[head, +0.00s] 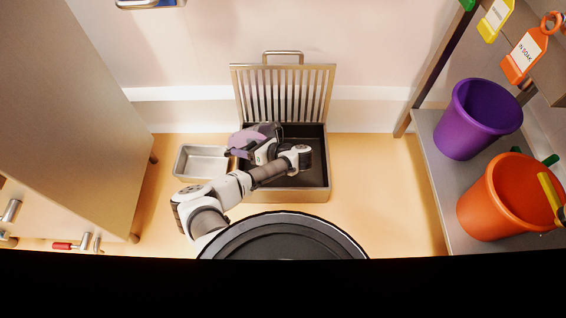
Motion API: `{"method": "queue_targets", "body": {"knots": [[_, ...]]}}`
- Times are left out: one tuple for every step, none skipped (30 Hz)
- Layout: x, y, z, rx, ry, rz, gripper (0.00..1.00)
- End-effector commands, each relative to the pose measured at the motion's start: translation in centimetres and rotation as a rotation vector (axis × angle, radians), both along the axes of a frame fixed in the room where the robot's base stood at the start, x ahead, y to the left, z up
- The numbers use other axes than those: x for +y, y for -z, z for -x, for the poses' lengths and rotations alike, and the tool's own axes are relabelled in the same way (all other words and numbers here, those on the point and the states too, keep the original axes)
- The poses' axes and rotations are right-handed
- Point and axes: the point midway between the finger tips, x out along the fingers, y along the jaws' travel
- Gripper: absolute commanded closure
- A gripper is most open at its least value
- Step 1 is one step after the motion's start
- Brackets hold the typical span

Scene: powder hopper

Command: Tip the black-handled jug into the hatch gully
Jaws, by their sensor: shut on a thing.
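The jug (247,137) is a pale purple, see-through vessel over the left side of the hatch gully. It looks tilted, but its mouth and contents cannot be made out. My gripper (264,146) is shut on it at its right side; the black handle is hard to tell from the dark jaws. The hatch gully (318,188) is a steel-rimmed dark box set at the foot of the back wall. Its slatted grate (283,92) stands raised against the wall. My arm hides part of the gully's inside.
A shallow metal tray (200,161) sits on the floor just left of the gully. A purple bucket (478,118) and an orange bucket (505,198) stand on a shelf at right. A tall cabinet (75,110) fills the left. Floor right of the gully is clear.

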Motion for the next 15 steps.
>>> {"method": "queue_targets", "body": {"knots": [[0.01,0.04,-0.07,-0.005,0.0,-0.008,0.92],[0.0,0.05,-0.06,-0.006,0.0,-0.013,0.92],[-0.02,0.05,-0.05,-0.007,0.0,-0.018,0.92],[-0.04,0.07,-0.06,-0.009,0.0,-0.021,0.92],[-0.06,0.07,-0.05,-0.01,0.001,-0.026,0.92],[-0.08,0.07,-0.05,-0.011,0.001,-0.03,0.92],[-0.1,0.07,-0.05,-0.013,0.0,-0.035,0.92],[-0.11,0.07,-0.05,-0.014,0.0,-0.039,0.92],[-0.12,0.06,-0.04,-0.015,0.0,-0.045,0.92],[-0.13,0.06,-0.03,-0.017,0.0,-0.049,0.92],[-0.15,0.07,-0.04,-0.018,0.0,-0.053,0.92],[-0.18,0.07,-0.04,-0.019,0.001,-0.058,0.92],[-0.2,0.09,-0.04,-0.02,0.0,-0.061,0.92],[-0.21,0.09,-0.04,-0.021,0.0,-0.065,0.92],[-0.22,0.1,-0.02,-0.022,0.0,-0.071,0.92]]}}
